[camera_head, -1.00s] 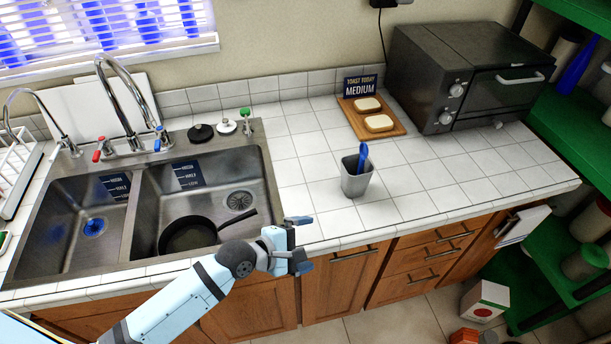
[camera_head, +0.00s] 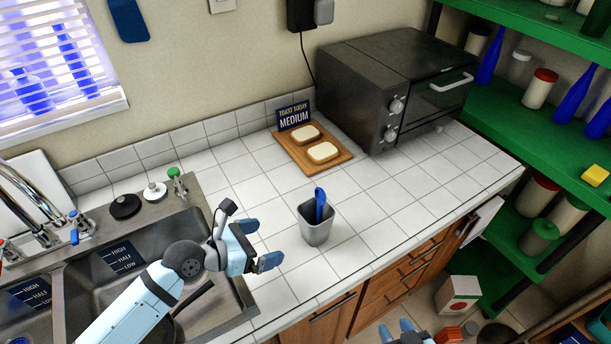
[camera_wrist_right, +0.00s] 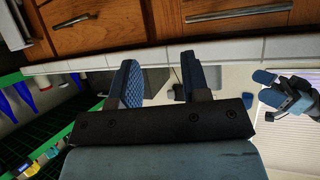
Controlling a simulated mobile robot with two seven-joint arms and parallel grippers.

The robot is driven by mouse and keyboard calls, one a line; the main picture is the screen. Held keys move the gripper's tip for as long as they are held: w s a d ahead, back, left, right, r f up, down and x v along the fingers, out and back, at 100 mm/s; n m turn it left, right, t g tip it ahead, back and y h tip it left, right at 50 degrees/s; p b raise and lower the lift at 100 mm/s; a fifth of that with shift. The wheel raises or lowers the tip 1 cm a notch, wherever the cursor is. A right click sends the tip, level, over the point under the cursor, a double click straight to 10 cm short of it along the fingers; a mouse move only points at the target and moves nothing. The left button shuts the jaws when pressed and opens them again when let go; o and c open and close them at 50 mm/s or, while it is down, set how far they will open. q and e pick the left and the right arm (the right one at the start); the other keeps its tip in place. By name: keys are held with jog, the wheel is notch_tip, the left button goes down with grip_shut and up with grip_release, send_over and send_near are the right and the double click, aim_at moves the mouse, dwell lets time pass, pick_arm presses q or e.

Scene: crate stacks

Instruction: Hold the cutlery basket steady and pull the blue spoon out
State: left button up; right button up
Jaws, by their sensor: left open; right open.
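The grey cutlery basket (camera_head: 315,229) stands upright on the white tiled counter near its front edge. The blue spoon (camera_head: 320,201) stands in it with its upper part above the rim; its lower part is hidden. My left gripper (camera_head: 262,244) is open and empty, left of the basket and apart from it, its fingers pointing towards it. My right gripper (camera_head: 405,332) shows only in part at the bottom edge, in front of the counter. In the right wrist view my right gripper (camera_wrist_right: 160,78) is open with nothing held. The left gripper (camera_wrist_right: 283,95) also shows there.
A wooden board (camera_head: 330,165) with two bread slices and a sign (camera_head: 294,114) lies behind the basket. A dark toaster oven (camera_head: 400,85) stands at the back right. The sink (camera_head: 150,260) is left, green shelves (camera_head: 530,110) right. The counter right of the basket is clear.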

pick_arm(q)
jog(key=shift+w+a+f, duration=0.1)
pick_arm(e)
jog(key=w+a+r+n+t+y, duration=0.2)
jog(key=w+a+r+n+y, duration=0.2)
jog(key=w+a+r+y, duration=0.45)
jog(key=w+a+r+n+t+y, duration=0.25)
jog(key=w+a+r+n, duration=0.25)
jog(key=a+r, duration=0.5)
jog(key=s+a+r+n+g+y, duration=0.4)
jog(key=a+r+n+g+y, duration=0.45)
jog(key=n+g, duration=0.9)
pick_arm(q)
jog(key=shift+w, duration=0.1)
pick_arm(e)
jog(key=n+t+h, duration=0.1)
jog(key=n+h, duration=0.5)
jog(key=h, duration=1.7)
send_over(321, 189)
jog(key=shift+w+r+m, duration=0.1)
jog(key=shift+r+m, duration=0.15)
jog(key=shift+r, duration=0.15)
pick_arm(q)
jog(key=shift+w+d+f, duration=0.15)
jog(key=shift+d, duration=0.2)
jog(key=x, duration=1.3)
